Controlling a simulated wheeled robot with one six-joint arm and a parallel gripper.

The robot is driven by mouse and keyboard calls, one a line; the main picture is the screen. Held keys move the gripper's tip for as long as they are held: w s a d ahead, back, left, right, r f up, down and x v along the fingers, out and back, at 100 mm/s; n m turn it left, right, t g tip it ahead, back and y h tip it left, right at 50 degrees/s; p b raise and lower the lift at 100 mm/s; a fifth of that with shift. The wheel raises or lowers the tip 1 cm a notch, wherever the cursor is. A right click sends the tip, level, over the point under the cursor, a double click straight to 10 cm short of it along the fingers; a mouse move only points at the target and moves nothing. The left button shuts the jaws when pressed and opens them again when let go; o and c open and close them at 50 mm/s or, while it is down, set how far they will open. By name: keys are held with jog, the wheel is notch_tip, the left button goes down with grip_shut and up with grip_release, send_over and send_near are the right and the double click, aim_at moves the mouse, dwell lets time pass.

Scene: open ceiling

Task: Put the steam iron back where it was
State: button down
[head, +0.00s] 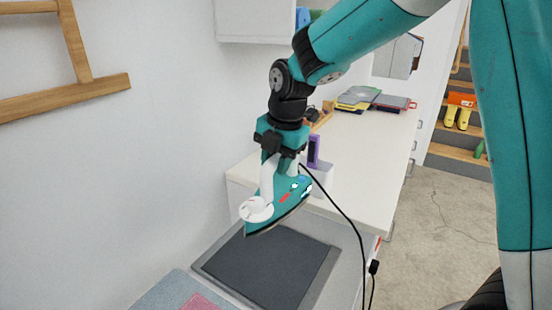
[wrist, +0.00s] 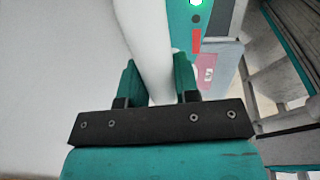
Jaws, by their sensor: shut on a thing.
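The steam iron (head: 282,203) has a teal body, a white handle and a dark soleplate. It hangs tilted in the head view, apparently above the dark grey mat. My gripper (head: 272,160) is shut on the iron's white handle from above. In the wrist view, the white handle (wrist: 150,45) runs between the two teal fingers of my gripper (wrist: 159,85). Part of the iron's teal top, with a lit green light, shows beyond the handle. The dark mat (head: 265,262) lies in a lighter grey surround, with nothing on its visible part.
A white counter (head: 355,160) runs away behind the iron, with a purple and white item (head: 314,152) on it and stacked folders (head: 360,97) farther back. A blue-grey and pink cloth (head: 180,293) lies at the front left. A black cable hangs at the right.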

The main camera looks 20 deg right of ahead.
aim_at(282, 193)
notch_tip(282, 193, down, 16)
jog(key=p, duration=0.1)
jog(key=shift+p, duration=0.3)
jog(key=shift+f, duration=0.25)
jog(key=c, duration=0.8)
grip_release()
jog(key=shift+c, duration=0.2)
jog(key=shift+r, duration=0.1)
jog(key=r, duration=0.4)
jog(key=s+r, duration=0.1)
jog(key=r, duration=0.2)
jog(key=d+r+b, duration=0.1)
jog(key=r, duration=0.3)
jog(key=shift+s+d+r, duration=0.1)
jog(key=shift+s+r, duration=0.2)
jog(key=shift+s, duration=0.1)
jog(key=s+a+r+m+y, duration=0.1)
jog(key=s+a+r+m, duration=0.1)
jog(key=s+m, duration=0.4)
jog(key=s+a+r+m+g+y, duration=0.1)
jog(key=s+a+r+m, duration=0.2)
jog(key=s+m, duration=0.3)
jog(key=s+a+r+m, duration=0.2)
jog(key=s+r+m, duration=0.2)
jog(key=s, duration=0.8)
jog(key=shift+a+m+g+y, duration=0.25)
jog(key=shift+m+g+y, duration=0.15)
jog(key=shift+m, duration=0.7)
